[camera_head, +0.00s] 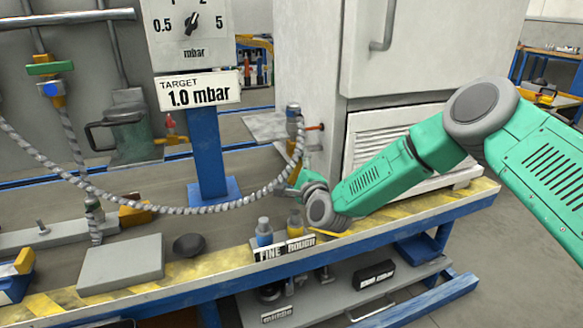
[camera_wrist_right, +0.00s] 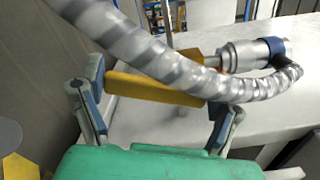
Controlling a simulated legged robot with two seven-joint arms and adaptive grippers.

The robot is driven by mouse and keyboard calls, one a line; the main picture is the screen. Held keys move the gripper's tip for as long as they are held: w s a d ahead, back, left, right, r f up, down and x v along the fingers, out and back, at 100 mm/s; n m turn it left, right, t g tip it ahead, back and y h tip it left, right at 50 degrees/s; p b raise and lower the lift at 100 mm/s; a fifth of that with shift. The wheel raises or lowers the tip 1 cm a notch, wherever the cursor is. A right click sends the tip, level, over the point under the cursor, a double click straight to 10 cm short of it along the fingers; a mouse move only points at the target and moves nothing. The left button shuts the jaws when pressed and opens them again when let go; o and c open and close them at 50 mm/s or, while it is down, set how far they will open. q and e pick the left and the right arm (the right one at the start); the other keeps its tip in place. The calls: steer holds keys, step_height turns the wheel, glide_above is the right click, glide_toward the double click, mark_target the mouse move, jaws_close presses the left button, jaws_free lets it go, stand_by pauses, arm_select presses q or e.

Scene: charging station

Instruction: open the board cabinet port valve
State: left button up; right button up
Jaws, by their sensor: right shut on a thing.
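The white cabinet (camera_head: 310,60) stands at the back, and its port with a blue and silver fitting (camera_head: 294,112) is on its left side, with a small red-orange handle (camera_head: 316,127). The same fitting shows in the right wrist view (camera_wrist_right: 240,55), with a yellow bar-shaped valve part (camera_wrist_right: 150,90) beside it. My right gripper (camera_head: 303,172) is just below the port. In the right wrist view its fingers (camera_wrist_right: 155,100) stand at either end of the yellow part, shut on it. The ribbed hose partly covers this part. My left gripper is not in view.
A grey ribbed hose (camera_head: 180,210) hangs from the port across the bench. A blue post (camera_head: 205,150) carries a gauge and a "TARGET 1.0 mbar" sign (camera_head: 199,92). FINE and ROUGH valves (camera_head: 285,245) stand at the front edge. A grey block (camera_head: 122,262) lies front left.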

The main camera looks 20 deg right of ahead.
steer(key=shift+d+f+n+p, duration=0.1)
steer(key=shift+d+f+n, duration=0.1)
steer(key=shift+n, duration=0.55)
steer(key=shift+d+f+n+p, duration=0.1)
steer(key=shift+d+f+n, duration=0.05)
steer(key=shift+n, duration=0.65)
steer(key=shift+d+f+n+p, duration=0.1)
steer(key=shift+d+f+n, duration=0.1)
steer(key=shift+n, duration=0.55)
steer(key=shift+s+f, duration=0.1)
steer(key=o, duration=1.4)
steer(key=shift+o, duration=0.8)
steer(key=s, duration=1.1)
steer(key=shift+s+d, duration=0.3)
steer(key=shift+s, duration=0.05)
